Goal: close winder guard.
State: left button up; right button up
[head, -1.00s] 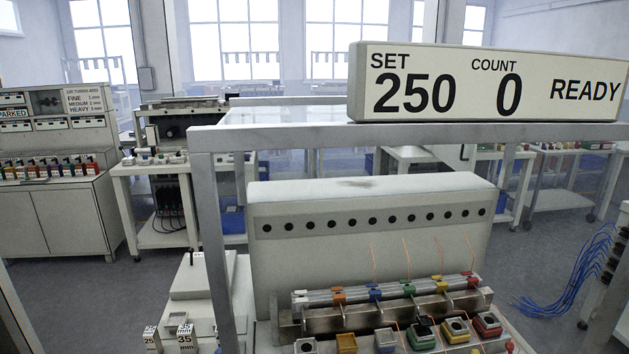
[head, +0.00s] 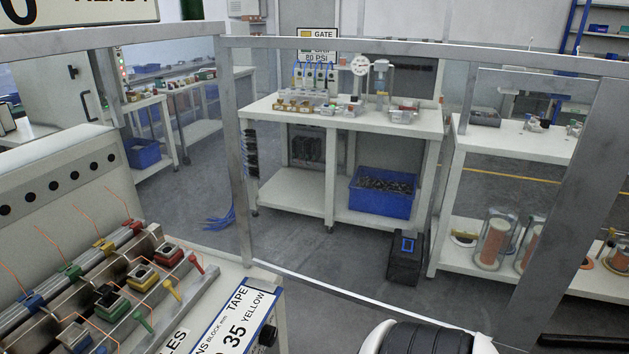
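The winder (head: 60,180) is at the left in the head view, a pale housing with a row of dark holes. Several coloured bobbin blocks (head: 140,277) with copper wires stand in front of it. A grey metal guard frame (head: 235,150) with see-through openings runs around the winder and across the picture. A wide slanted grey post (head: 570,200) stands at the right. I cannot tell which part of the frame swings or whether it is open. Neither gripper shows. A white and black rounded part of my own arm shows at the bottom.
Beyond the frame stand a white workbench (head: 290,115) with a blue bin (head: 382,192) below and a black case (head: 406,258) on the floor. A right-hand bench (head: 520,140) has copper spools on its lower shelf. Grey floor lies between.

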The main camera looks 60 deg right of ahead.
aim_at(596, 172)
jog(key=k+l+u, duration=0.1)
jog(key=k+l, duration=0.85)
jog(key=l, duration=0.15)
jog(key=k+l, duration=0.1)
jog(key=l, duration=0.4)
jog(key=l+u, duration=0.1)
jog(key=l, duration=0.45)
jog(key=k+l, duration=0.15)
jog(key=l, duration=0.8)
jog(key=i+u, duration=0.05)
